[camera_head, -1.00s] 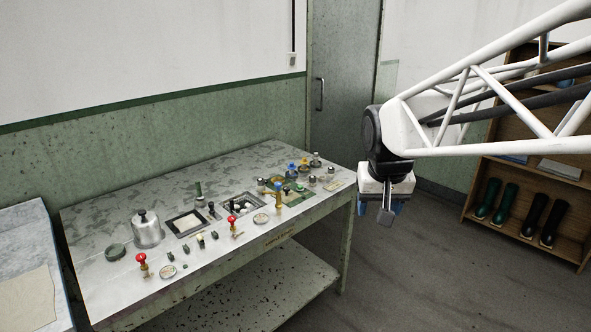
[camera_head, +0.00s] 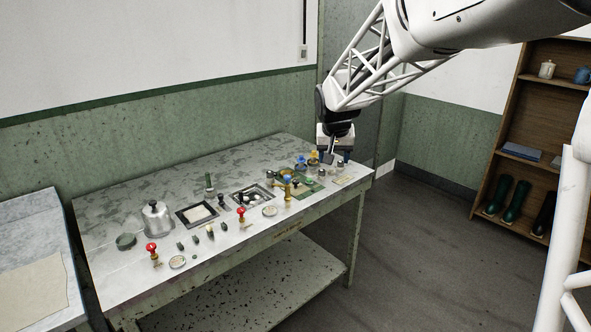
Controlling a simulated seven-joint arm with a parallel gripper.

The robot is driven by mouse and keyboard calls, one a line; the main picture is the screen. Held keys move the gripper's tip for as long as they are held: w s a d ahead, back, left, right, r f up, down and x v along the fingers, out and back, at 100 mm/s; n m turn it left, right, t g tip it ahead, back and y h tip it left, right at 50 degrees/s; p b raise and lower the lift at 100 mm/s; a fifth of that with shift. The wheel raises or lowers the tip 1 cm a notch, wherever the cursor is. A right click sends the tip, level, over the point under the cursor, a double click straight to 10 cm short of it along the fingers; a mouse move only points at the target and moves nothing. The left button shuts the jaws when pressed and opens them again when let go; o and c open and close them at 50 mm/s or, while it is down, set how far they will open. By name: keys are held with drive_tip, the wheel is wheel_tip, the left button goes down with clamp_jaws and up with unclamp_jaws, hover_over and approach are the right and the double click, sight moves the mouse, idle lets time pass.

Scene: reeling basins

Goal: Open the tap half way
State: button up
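Several small tap-like fittings stand on the bench. One with a red handle (camera_head: 153,249) and brass stem is at the front left, and a second red-handled one (camera_head: 241,216) is near the middle of the front. A brass post with a blue top (camera_head: 287,183) stands right of middle. I cannot tell from the picture which one is the tap, nor how far any is turned. My gripper (camera_head: 332,159) points down over the right end of the bench, close to the small fittings there. It is small and partly overlaps them, so its finger gap and any contact are unclear.
The speckled bench (camera_head: 120,278) also carries a metal bell-shaped cover (camera_head: 157,220), a dark-framed square basin (camera_head: 183,213), a second basin (camera_head: 268,203) and several small knobs. A lower shelf (camera_head: 270,285) lies beneath. Boots stand on a wooden rack (camera_head: 510,100) at right. The floor between is clear.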

drive_tip(key=w+a+f, duration=0.3)
drive_tip(key=w+a, duration=0.1)
drive_tip(key=w, duration=0.2)
drive_tip(key=w+a+f, duration=0.3)
drive_tip(key=w, duration=0.3)
approach(287, 176)
drive_tip(key=shift+s+d+f+t, duration=0.15)
drive_tip(key=shift+f+t, duration=0.25)
drive_tip(key=shift+f, duration=0.25)
drive_tip(key=shift+x, duration=3.85)
drive_tip(key=shift+s, duration=0.1)
drive_tip(key=c, duration=0.9)
